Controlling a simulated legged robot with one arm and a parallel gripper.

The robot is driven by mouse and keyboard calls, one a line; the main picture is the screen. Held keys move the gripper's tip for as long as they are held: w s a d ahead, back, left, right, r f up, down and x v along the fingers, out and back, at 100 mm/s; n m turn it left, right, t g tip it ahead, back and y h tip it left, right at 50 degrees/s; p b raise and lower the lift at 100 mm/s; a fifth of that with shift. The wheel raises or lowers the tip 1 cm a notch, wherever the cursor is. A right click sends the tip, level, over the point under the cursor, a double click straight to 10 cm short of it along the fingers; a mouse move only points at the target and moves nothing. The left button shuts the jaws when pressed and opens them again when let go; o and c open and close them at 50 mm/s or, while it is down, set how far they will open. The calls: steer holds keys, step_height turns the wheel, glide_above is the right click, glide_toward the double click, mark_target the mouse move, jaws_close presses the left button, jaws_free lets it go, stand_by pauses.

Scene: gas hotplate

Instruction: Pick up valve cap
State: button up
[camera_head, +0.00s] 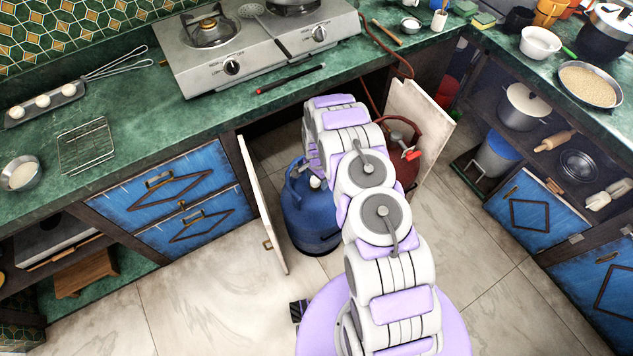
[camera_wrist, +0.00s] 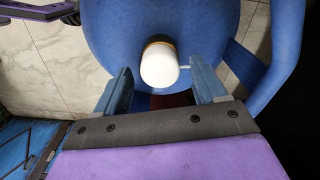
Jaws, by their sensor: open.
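The valve cap (camera_wrist: 158,66) is a white cylinder on top of the blue gas cylinder (camera_wrist: 110,30) in the wrist view. My gripper (camera_wrist: 157,82) is open, with one finger on each side of the cap and a gap visible around it. In the head view the white cap (camera_head: 315,183) shows on top of the blue gas cylinder (camera_head: 308,222), inside the open cabinet under the counter. My arm reaches into that cabinet and hides the gripper there.
Open cabinet doors stand at the left (camera_head: 262,205) and right (camera_head: 421,125) of the opening. A red gas cylinder (camera_head: 407,167) with a hose stands right of my arm. The blue cylinder's handle ring (camera_wrist: 285,60) curves close on the right. The gas hotplate (camera_head: 262,50) sits above.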

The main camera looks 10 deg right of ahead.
steer(key=shift+a, duration=0.55)
steer(key=shift+c, duration=1)
steer(key=shift+d, duration=0.6)
steer(key=c, duration=0.6)
steer(key=shift+s+a, duration=0.15)
steer(key=shift+a, duration=0.1)
jaws_close()
